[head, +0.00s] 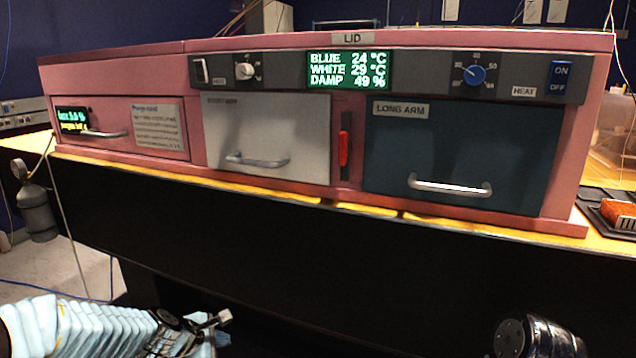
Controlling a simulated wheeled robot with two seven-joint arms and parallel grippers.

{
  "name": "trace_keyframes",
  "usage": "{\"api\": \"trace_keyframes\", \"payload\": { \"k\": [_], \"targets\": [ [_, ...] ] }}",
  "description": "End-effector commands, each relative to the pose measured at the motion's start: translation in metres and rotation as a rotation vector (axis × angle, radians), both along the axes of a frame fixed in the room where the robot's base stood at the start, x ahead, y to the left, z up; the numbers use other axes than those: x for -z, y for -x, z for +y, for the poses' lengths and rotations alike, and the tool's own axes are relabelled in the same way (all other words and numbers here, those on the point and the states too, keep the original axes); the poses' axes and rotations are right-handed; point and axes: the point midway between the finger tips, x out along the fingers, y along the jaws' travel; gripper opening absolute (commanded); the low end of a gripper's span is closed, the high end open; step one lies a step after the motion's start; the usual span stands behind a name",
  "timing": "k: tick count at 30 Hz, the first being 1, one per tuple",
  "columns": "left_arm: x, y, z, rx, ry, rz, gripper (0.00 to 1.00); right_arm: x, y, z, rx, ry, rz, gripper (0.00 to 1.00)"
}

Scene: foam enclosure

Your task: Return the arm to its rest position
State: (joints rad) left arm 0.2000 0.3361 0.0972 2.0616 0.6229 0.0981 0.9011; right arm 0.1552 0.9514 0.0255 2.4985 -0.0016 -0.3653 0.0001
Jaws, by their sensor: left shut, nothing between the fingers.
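My left arm comes in at the lower left in a pale blue ribbed sleeve. My left gripper (222,318) is at its end, low in the head view, in front of the dark front of the bench. It is shut and empty, apart from the pink enclosure and its handles. A dark, shiny part of mine shows at the bottom right edge. My right gripper is not in view.
The pink foam enclosure (350,212) stands on a wooden bench. Its white door (270,130), dark LONG ARM door (455,150) and left drawer (110,140) look shut. A grey cylinder (38,212) stands at left. An orange-red block (618,213) lies at right.

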Motion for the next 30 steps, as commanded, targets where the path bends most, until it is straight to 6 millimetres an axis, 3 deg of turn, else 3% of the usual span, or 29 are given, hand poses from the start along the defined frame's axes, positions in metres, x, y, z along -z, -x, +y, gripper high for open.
{"api": "trace_keyframes", "payload": {
  "k": [1, 6, 9, 12, 15, 18, 30],
  "targets": [
    [0.043, 0.017, -0.012, 0.108, -0.083, 0.044, 0.0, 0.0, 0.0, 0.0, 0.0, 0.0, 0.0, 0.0],
    [0.164, 0.096, -0.05, 0.594, -0.364, 0.109, 0.0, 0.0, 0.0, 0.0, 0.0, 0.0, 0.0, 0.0],
    [0.215, 0.153, -0.073, 0.907, -0.465, 0.101, 0.0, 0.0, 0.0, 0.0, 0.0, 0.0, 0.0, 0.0],
    [0.246, 0.205, -0.092, 1.175, -0.514, 0.06, 0.0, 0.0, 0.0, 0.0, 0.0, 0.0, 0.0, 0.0],
    [0.261, 0.241, -0.105, 1.36, -0.532, 0.009, 0.0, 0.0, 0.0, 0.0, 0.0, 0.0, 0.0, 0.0],
    [0.268, 0.26, -0.112, 1.458, -0.536, -0.026, 0.0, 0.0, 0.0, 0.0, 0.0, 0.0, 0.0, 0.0],
    [0.269, 0.265, -0.114, 1.484, -0.538, -0.039, 0.0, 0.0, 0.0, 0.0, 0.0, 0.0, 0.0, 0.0]
  ]
}}
